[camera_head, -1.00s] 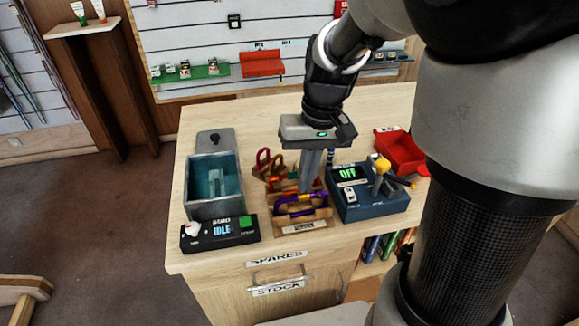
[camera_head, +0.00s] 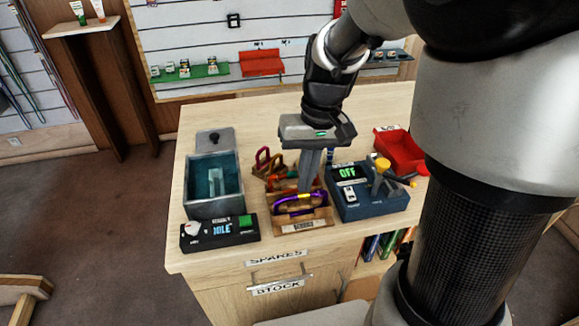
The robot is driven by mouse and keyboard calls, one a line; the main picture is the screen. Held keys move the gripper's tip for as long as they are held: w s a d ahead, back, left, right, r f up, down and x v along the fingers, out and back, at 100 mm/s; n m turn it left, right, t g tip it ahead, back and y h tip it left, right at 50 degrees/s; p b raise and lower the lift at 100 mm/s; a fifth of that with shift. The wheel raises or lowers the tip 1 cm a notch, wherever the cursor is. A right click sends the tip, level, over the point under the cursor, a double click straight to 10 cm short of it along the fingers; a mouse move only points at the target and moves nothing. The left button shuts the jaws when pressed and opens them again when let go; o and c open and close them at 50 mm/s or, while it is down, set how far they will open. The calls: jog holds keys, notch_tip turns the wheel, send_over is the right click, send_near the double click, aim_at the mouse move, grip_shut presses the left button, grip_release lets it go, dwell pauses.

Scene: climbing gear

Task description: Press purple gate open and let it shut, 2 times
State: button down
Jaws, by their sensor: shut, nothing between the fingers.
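A purple carabiner (camera_head: 291,207) lies in the front wooden holder (camera_head: 303,225) on the counter, with a yellow-orange part along its upper side. I take that part to be its gate (camera_head: 305,196). My gripper (camera_head: 306,190) points straight down with its fingers together and empty. Its fingertips are right at the gate, partly hiding it. I cannot tell whether they touch it or whether the gate is pressed in.
Behind it are red and orange carabiners (camera_head: 269,162) in similar holders. A grey tank (camera_head: 212,207) with a black display box stands left. A blue box (camera_head: 367,200) reading OFF, with a yellow-topped lever, and a red tray (camera_head: 400,150) stand right.

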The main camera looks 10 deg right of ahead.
jog(key=shift+f, duration=0.15)
jog(key=shift+f+b, duration=0.7)
jog(key=shift+f, duration=0.25)
notch_tip(320, 180, up, 7)
jog(key=p, duration=0.6)
jog(key=shift+r, duration=0.15)
